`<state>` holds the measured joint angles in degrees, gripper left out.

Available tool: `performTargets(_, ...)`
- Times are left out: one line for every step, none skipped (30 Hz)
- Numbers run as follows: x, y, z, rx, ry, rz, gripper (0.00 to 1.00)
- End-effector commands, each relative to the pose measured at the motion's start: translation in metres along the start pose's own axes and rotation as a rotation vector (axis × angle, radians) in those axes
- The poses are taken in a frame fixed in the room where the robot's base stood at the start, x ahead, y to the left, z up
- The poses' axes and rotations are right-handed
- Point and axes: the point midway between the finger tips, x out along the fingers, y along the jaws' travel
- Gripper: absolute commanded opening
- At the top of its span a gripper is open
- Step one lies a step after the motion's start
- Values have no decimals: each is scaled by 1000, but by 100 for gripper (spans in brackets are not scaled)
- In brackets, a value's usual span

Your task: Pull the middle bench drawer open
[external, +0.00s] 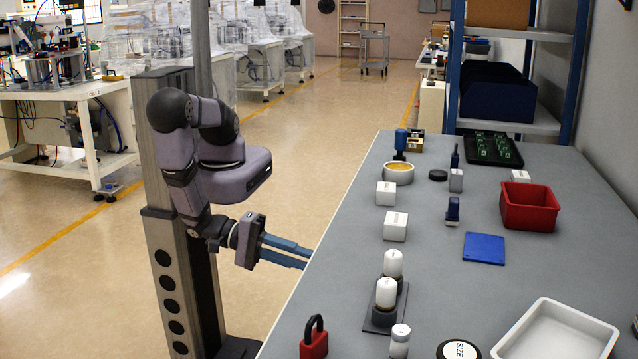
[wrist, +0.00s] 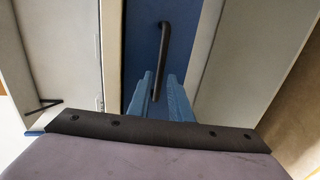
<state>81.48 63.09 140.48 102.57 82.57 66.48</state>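The wrist view shows a blue drawer front (wrist: 140,45) between two pale panels. A long dark bar handle (wrist: 164,45) is fixed to it and looks closed in flush with its neighbours. My gripper (wrist: 162,85) is open, with one blue finger on each side of the handle's lower end in the picture. I cannot tell whether the fingers touch the handle. In the external view my gripper (external: 307,258) is at the bench's left edge, its fingers pointing toward the bench side. The bench top (external: 345,240) hides the drawer fronts there.
A padlock (external: 314,343), white bottles (external: 386,293), white boxes (external: 395,226), a red bin (external: 529,208) and a white tray (external: 560,335) stand on the bench. The floor (external: 290,150) left of the bench is clear. A dark bracket (wrist: 43,106) shows on the left pale panel.

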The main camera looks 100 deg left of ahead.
Motion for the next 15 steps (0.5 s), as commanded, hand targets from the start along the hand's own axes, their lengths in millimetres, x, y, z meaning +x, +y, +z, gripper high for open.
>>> performTargets(6,1,-2,-1,5,0,18)
performTargets(9,1,-2,-1,6,1,18)
performTargets(13,1,-2,-1,6,0,18)
performTargets(16,1,-2,-1,6,0,18)
performTargets(20,1,-2,-2,6,0,18)
performTargets(24,1,-2,-3,6,0,18)
performTargets(27,1,-2,-3,6,1,18)
performTargets(30,1,-2,-2,5,1,18)
performTargets(33,1,-2,-2,6,0,18)
performTargets(36,1,-2,-2,5,0,18)
performTargets(39,1,-2,-2,6,0,18)
performTargets(42,1,-1,-2,4,0,18)
performTargets(44,1,-1,-3,4,0,18)
performTargets(46,1,-1,-3,4,0,18)
performTargets(48,1,-1,-2,3,0,18)
